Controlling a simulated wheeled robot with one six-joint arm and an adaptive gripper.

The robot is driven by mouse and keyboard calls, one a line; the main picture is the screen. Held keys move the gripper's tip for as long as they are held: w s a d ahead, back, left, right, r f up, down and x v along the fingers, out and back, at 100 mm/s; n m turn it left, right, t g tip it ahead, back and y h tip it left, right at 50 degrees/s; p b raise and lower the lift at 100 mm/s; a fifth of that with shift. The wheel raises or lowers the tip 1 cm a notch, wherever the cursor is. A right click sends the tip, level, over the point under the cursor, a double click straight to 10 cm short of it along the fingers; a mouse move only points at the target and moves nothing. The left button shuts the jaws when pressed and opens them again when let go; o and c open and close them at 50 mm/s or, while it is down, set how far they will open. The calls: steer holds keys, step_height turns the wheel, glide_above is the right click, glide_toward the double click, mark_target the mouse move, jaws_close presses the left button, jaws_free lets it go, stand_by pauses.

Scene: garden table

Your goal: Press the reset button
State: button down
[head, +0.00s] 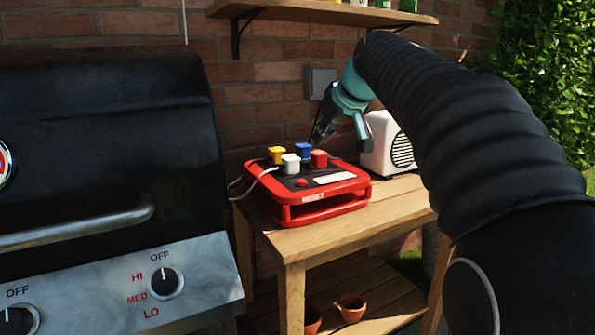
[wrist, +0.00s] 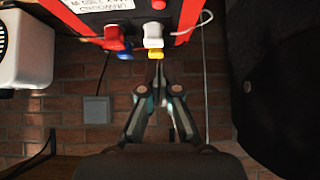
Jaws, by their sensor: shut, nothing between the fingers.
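A red-framed box with a black top (head: 343,192) stands on the wooden table. A small round red button (head: 302,182) sits near its front edge, the likely reset button. It also shows at the top edge of the wrist view (wrist: 158,4). Behind it stand a white plug (head: 291,163), a red plug (head: 319,158), a yellow plug (head: 278,154) and a blue plug (head: 303,150). My gripper (wrist: 157,66) is shut and empty, its tips close to the yellow plug in the wrist view. In the head view, it is behind the plugs, apart from the button.
A white speaker-like appliance (head: 385,145) stands right of the box. A black grill (head: 110,130) fills the left. A shelf (head: 300,8) hangs on the brick wall above. Cables run from the box's left side. Pots (head: 351,307) stand below.

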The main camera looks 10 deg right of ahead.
stand_by(0.3)
glide_above(302, 181)
steer(key=f, duration=0.7)
steer(key=shift+s+d, duration=0.25)
steer(key=shift+s, duration=0.15)
step_height(302, 181, down, 3)
steer(key=shift+f, duration=0.5)
